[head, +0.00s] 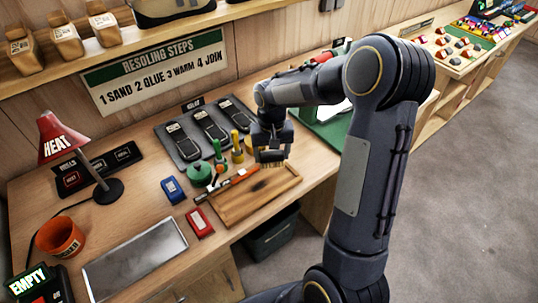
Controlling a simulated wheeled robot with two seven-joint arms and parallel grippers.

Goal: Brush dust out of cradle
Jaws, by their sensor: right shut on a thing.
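A shallow wooden cradle (279,199) lies on the workbench, with a dark smudge of dust (259,186) in it. My right gripper (270,155) is above the bench just beyond the cradle's far edge. It is shut on what looks like a brush (270,158), small and pale and mostly hidden by the fingers. I cannot tell whether the brush touches anything. My left gripper is not in view.
Green and yellow pots (200,174), a blue block (173,190) and a red block (200,222) stand nearby. A red lamp (62,138), orange mug (61,238) and metal plate (135,259) are left.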

